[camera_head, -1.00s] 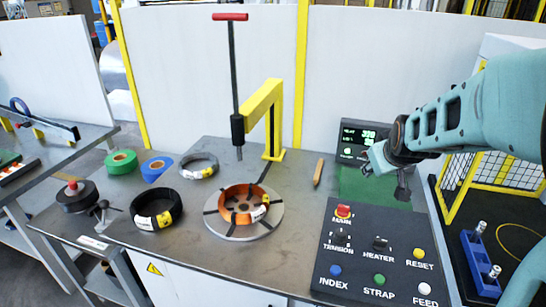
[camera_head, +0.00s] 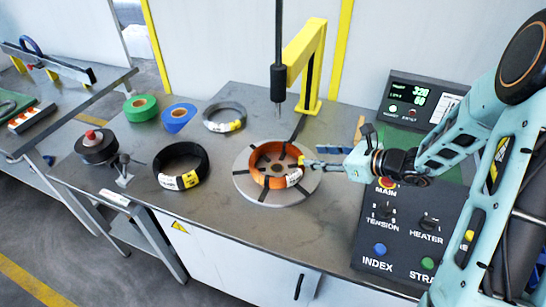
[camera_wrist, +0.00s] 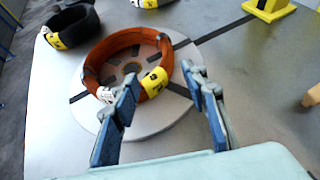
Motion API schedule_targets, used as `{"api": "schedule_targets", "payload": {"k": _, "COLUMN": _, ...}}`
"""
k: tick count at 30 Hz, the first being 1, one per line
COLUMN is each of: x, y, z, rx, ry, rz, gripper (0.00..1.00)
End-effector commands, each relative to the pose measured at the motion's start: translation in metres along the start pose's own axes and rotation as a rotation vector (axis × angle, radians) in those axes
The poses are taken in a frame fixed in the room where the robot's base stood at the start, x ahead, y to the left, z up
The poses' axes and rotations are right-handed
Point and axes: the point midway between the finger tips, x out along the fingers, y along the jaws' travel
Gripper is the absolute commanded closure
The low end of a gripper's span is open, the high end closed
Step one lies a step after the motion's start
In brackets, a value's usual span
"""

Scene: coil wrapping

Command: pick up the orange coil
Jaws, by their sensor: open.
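The orange coil (camera_head: 262,177) lies flat on the round grey turntable (camera_head: 246,189), with yellow and white labels on its band. In the wrist view the orange coil (camera_wrist: 91,66) lies just beyond the fingertips. My gripper (camera_head: 312,163) reaches in from the right, at the coil's right edge. In the wrist view my gripper (camera_wrist: 160,85) has its two blue-padded fingers apart, with the coil's labelled near-right side close ahead of the gap. Nothing is held between them. Whether a finger touches the coil I cannot tell.
A black coil (camera_head: 188,180) sits left of the turntable and a grey coil (camera_head: 224,108) behind it. A yellow post (camera_head: 314,65) rises behind the turntable. The control panel (camera_head: 398,222) is right, under my arm.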

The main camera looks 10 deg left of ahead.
Motion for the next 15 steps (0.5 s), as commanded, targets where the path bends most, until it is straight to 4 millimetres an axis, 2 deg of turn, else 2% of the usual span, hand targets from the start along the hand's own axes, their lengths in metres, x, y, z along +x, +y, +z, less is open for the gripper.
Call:
{"api": "schedule_targets", "payload": {"k": 5, "x": 0.008, "y": -0.008, "z": 0.003, "rx": 0.077, "ry": -0.043, "rz": -0.027, "gripper": 0.59}}
{"api": "schedule_targets", "payload": {"k": 12, "x": 0.045, "y": -0.009, "z": 0.005, "rx": 0.076, "ry": -0.043, "rz": -0.025, "gripper": 0.59}}
{"api": "schedule_targets", "payload": {"k": 15, "x": 0.052, "y": -0.01, "z": 0.005, "rx": 0.074, "ry": -0.041, "rz": -0.028, "gripper": 0.59}}
